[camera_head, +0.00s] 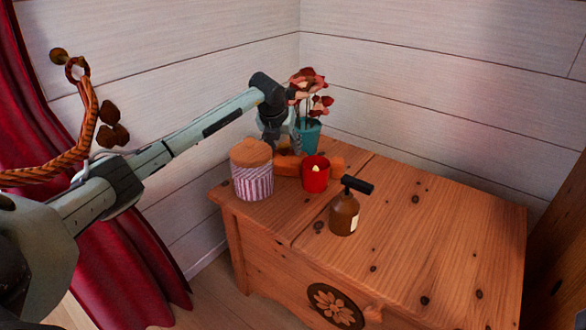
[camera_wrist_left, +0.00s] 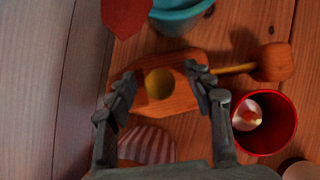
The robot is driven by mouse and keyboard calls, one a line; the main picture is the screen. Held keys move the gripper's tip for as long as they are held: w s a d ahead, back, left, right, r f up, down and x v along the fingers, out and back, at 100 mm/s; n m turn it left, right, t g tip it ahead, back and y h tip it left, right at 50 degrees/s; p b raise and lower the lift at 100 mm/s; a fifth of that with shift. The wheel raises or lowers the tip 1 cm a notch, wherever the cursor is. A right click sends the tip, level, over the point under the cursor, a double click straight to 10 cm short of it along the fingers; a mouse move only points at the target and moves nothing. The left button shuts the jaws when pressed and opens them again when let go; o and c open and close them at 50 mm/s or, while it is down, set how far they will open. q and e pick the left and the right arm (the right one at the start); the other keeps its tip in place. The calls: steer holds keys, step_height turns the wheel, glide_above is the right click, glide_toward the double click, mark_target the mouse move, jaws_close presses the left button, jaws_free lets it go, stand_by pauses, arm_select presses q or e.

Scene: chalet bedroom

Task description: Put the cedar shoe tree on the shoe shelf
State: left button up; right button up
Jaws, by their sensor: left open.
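The cedar shoe tree (camera_head: 288,166) lies on top of a wooden chest (camera_head: 440,235), behind a striped jar and a red candle cup. In the left wrist view, its broad wooden front part (camera_wrist_left: 185,98) has a round yellowish knob, and a thin rod joins it to a rounded heel piece (camera_wrist_left: 272,62). My left gripper (camera_head: 283,145) is over it. The wrist view shows the open fingers (camera_wrist_left: 160,88) on either side of the front part; contact cannot be told. I cannot make out a shoe shelf. My right gripper is not in view.
Close around are the striped jar (camera_head: 253,182) with a wooden lid, the red cup (camera_head: 316,178), a brown pump bottle (camera_head: 344,212) and a teal pot (camera_head: 308,136) with red flowers. The chest's right half is clear. A red curtain (camera_head: 110,240) hangs left.

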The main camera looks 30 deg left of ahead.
arm_select(q)
jaws_close()
stand_by(0.4)
